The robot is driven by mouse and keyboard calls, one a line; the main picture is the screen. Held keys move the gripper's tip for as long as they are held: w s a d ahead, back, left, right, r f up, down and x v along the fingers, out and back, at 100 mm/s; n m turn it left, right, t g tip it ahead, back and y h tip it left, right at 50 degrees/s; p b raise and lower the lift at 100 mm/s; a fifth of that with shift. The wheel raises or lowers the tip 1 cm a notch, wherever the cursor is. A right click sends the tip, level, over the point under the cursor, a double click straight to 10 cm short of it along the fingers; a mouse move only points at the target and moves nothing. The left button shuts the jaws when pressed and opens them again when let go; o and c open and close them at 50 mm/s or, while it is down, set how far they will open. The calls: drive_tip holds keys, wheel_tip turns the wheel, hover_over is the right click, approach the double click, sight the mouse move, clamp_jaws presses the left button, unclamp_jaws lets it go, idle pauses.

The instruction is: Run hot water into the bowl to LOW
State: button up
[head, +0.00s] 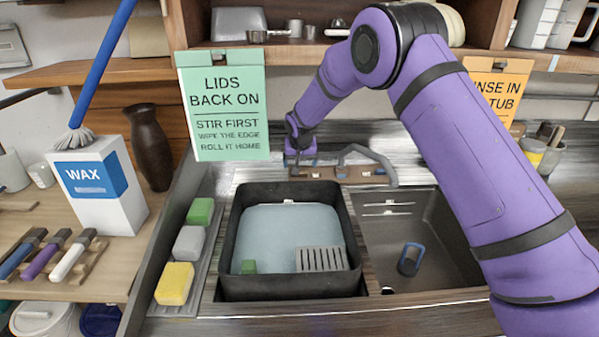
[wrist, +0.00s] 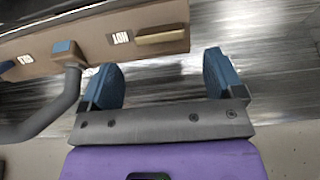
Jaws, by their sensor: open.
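The bowl is a black rectangular tub (head: 240,280) in the left part of the sink; its inside shows a pale blue-grey surface, and I cannot tell whether that is water. A small white mark shows on its far wall, too small to read. Behind it is a brown tap panel (head: 345,174) with a bent grey spout (head: 378,158). In the wrist view the panel carries an upside-down HOT label (wrist: 120,38) beside a tan lever (wrist: 160,36). My gripper (head: 300,160) is open and empty near the panel's left end; in the wrist view its blue fingers (wrist: 165,68) are just short of the lever.
A grey slotted piece (head: 321,259) and a green block (head: 249,266) show inside the tub. Sponges (head: 189,243) line a tray at the left. The right basin (head: 440,235) holds a blue-rimmed item. A green sign (head: 224,105) hangs left of my arm.

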drive_tip(key=x, duration=0.6)
drive_tip(key=c, duration=0.9)
